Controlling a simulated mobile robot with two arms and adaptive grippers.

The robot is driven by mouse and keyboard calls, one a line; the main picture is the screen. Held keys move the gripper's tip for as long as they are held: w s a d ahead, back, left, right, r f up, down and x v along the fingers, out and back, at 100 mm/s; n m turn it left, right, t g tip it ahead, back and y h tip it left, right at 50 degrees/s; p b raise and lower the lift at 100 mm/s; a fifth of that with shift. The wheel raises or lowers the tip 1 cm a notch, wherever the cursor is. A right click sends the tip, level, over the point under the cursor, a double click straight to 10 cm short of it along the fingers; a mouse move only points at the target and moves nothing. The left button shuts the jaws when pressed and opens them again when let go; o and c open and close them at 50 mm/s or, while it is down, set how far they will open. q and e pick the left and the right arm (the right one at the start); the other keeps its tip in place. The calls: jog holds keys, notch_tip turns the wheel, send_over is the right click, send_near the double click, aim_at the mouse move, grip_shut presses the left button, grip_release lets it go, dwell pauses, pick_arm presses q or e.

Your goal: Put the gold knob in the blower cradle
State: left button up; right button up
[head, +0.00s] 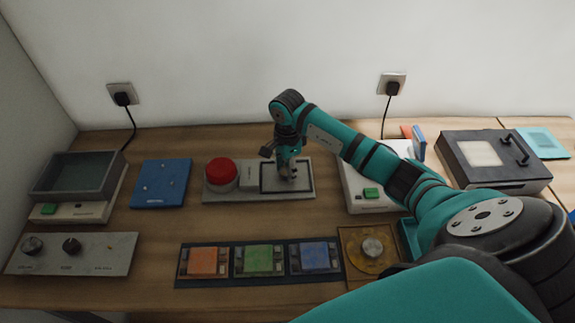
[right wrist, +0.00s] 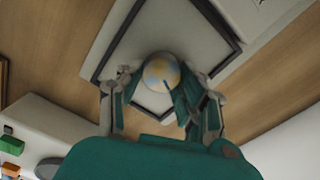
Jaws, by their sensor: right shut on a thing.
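My right gripper (head: 287,172) reaches down over the dark-framed rectangle (head: 311,178) on the grey plate beside the red button. In the right wrist view the gripper (right wrist: 165,98) is shut on a small round thing (right wrist: 161,70), pale with yellow and bluish patches. It may be the gold knob, but its colour is not clear. The dark frame (right wrist: 118,38) surrounds it in that view; I cannot tell whether it touches the plate. No part is clearly recognisable as the blower cradle; the framed rectangle may be it. My left gripper is not in view.
A red dome button (head: 221,173) stands left of the frame. A blue panel (head: 161,184), a grey bin (head: 80,176) and a knob panel (head: 75,254) lie left.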

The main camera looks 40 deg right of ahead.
jog(key=shift+f, duration=0.15)
jog(key=shift+f, duration=0.1)
jog(key=shift+f+b, duration=0.2)
jog(key=shift+b, duration=0.15)
jog(key=o, duration=1)
jog(key=shift+r, duration=0.15)
